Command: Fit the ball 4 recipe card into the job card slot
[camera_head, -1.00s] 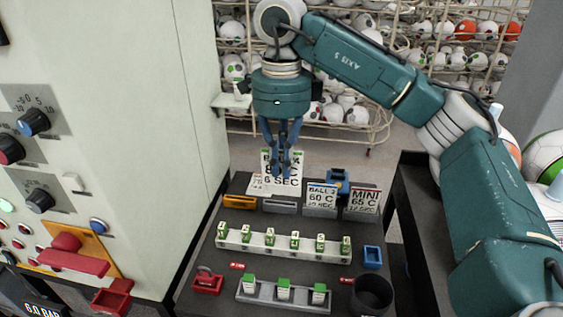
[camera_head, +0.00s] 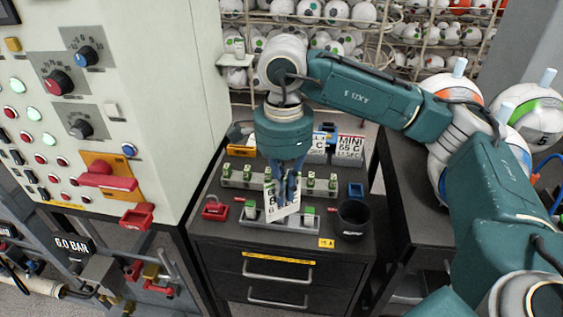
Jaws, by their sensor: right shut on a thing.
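My right gripper (camera_head: 286,198) points down over the front of the dark cabinet and is shut on a white card (camera_head: 276,212) with dark print. The fingers hide much of the print, so I cannot read which ball it names. The card is tilted and hangs in front of the row of small green-topped blocks. Whether it touches anything below is unclear. My left gripper is not in view. I cannot make out the job card slot for sure.
More cards, among them a MINI card (camera_head: 349,148), stand at the back of the cabinet top (camera_head: 225,228). A black cup (camera_head: 353,220) and a red holder (camera_head: 214,209) flank the front blocks. The control panel (camera_head: 150,90) rises at the left.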

